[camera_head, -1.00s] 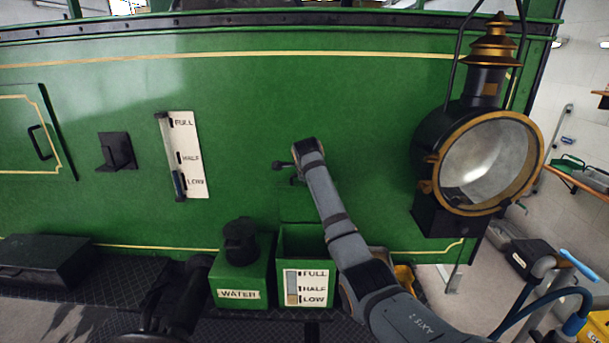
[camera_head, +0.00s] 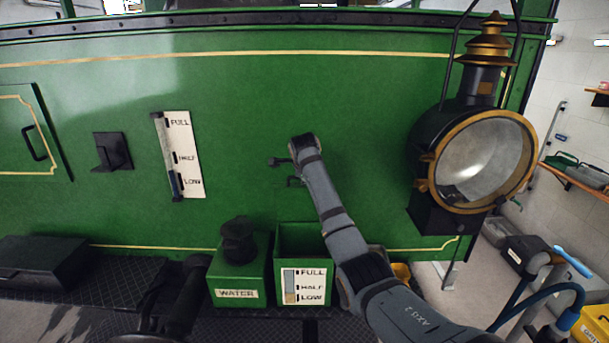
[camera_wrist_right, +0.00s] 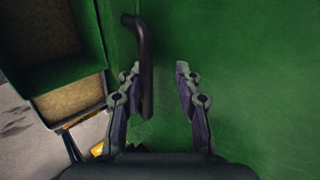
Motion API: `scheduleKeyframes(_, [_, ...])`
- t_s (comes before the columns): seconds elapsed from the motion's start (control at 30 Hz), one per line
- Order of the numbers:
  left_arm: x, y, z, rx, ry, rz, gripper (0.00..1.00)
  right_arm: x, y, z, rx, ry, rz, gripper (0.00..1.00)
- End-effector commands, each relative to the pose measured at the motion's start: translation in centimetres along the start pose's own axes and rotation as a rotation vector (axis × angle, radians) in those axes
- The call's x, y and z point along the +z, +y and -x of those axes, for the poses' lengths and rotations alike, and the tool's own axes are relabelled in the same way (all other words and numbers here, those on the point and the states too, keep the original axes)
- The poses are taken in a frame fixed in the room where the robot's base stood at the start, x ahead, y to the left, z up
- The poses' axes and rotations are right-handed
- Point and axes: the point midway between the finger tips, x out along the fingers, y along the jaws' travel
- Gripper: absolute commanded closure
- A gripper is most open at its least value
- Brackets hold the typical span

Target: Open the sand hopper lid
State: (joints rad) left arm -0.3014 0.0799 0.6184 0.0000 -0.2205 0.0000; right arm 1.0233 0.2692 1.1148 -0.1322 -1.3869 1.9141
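A green box with a FULL/HALF/LOW gauge (camera_head: 303,285), which I take for the sand hopper, stands against the green tram side. Its top looks open in the head view. The right wrist view shows a green-walled box with a brown interior (camera_wrist_right: 40,38) at upper left. A dark bent handle (camera_wrist_right: 146,65) is in that view, beside the left finger. My right gripper (camera_wrist_right: 158,88) is open, its fingers apart with the handle between them, close to the left one. I cannot tell whether they touch. My right arm hides most of that gripper in the head view. My left gripper is not in view.
A green WATER box (camera_head: 237,283) with a black cap stands left of the gauge box. A large brass-rimmed lamp (camera_head: 484,160) projects to the right of my right arm. A level gauge (camera_head: 181,155) and a black bracket (camera_head: 112,151) are on the tram side.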

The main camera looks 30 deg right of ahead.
Motion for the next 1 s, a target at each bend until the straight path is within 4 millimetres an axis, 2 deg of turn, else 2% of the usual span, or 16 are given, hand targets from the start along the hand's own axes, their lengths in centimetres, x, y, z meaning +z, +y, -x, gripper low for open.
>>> scheduleKeyframes(0.17, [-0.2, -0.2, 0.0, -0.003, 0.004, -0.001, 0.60, 0.0, -0.1, 1.0, -0.002, -0.001, 0.000, 0.67])
scheduleKeyframes(0.5, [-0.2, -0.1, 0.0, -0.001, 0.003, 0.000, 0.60, 0.1, -0.1, 9.0, -0.006, -0.002, -0.001, 0.67])
scheduleKeyframes(0.6, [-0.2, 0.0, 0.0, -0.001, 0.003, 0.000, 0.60, 0.1, -0.1, 10.7, -0.005, -0.002, -0.001, 0.67])
scheduleKeyframes(0.77, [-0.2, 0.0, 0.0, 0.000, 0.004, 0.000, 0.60, 0.1, 0.0, 12.1, -0.002, -0.001, 0.001, 0.67])
scheduleKeyframes(1.0, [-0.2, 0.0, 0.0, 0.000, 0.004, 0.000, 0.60, 0.0, 0.1, 12.2, -0.001, 0.000, 0.000, 0.67])
